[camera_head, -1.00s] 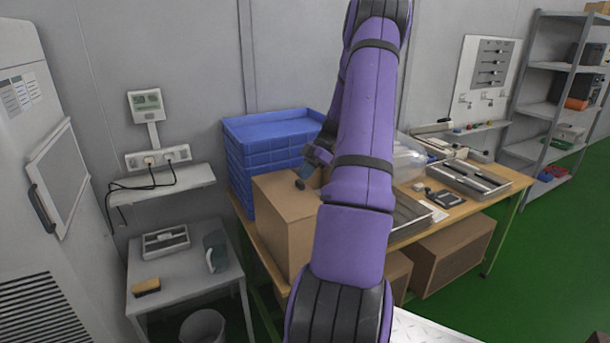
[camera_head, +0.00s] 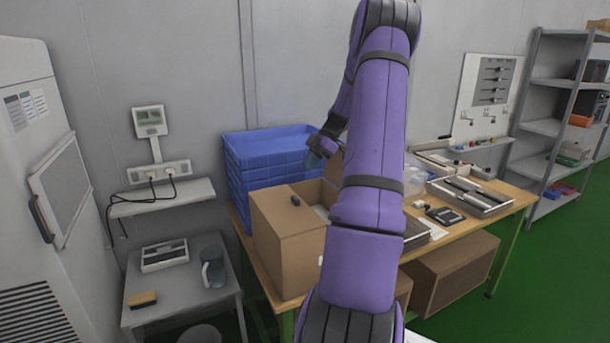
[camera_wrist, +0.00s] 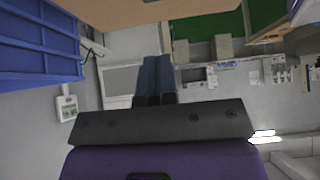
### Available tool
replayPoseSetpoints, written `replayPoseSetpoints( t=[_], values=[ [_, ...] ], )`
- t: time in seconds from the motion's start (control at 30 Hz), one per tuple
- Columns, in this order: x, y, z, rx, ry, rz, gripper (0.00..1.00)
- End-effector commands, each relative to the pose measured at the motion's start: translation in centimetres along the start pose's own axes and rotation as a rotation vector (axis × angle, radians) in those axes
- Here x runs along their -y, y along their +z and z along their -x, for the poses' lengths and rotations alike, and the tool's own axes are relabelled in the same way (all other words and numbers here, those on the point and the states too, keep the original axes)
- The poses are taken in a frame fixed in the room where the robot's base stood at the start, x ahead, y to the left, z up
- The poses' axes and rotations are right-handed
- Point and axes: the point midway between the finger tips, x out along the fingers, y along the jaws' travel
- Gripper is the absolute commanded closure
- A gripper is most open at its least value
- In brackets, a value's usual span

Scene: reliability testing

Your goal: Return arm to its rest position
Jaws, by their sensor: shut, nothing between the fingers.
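My purple arm (camera_head: 370,140) stands in the middle of the head view, raised in front of the workbench, bent over at the top. My gripper (camera_head: 315,160) shows small and partly hidden behind the arm, above the open cardboard box and in front of the blue crates. In the wrist view, the two dark fingers of my gripper (camera_wrist: 154,72) lie together, with nothing visible between them.
An open cardboard box (camera_head: 285,250) stands at the workbench's left end, beside stacked blue crates (camera_head: 255,150). Trays and small tools lie on the workbench (camera_head: 515,205) to the right. A grey side table (camera_head: 190,295) stands at lower left. Green floor is clear at right.

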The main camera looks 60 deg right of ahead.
Motion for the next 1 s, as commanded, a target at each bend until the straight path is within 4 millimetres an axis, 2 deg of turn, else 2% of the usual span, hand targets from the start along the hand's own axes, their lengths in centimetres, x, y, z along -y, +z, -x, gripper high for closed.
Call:
replayPoseSetpoints(
  t=[0.13, 0.3, 0.47, 0.73, 0.87, 1.0],
  values=[
    [-0.1, 0.3, 2.6, 0.001, 0.002, 0.001, 1.0],
    [-0.1, 0.5, 4.5, 0.0, 0.001, 0.0, 1.0],
    [0.0, 0.5, 5.2, -0.001, 0.0, 0.0, 1.0],
    [0.0, 0.1, 5.2, 0.004, -0.003, -0.003, 1.0],
    [-0.1, -2.7, 4.5, 0.045, -0.023, -0.033, 1.0],
    [0.6, -8.9, 2.9, 0.14, -0.049, -0.115, 1.0]
  ],
)
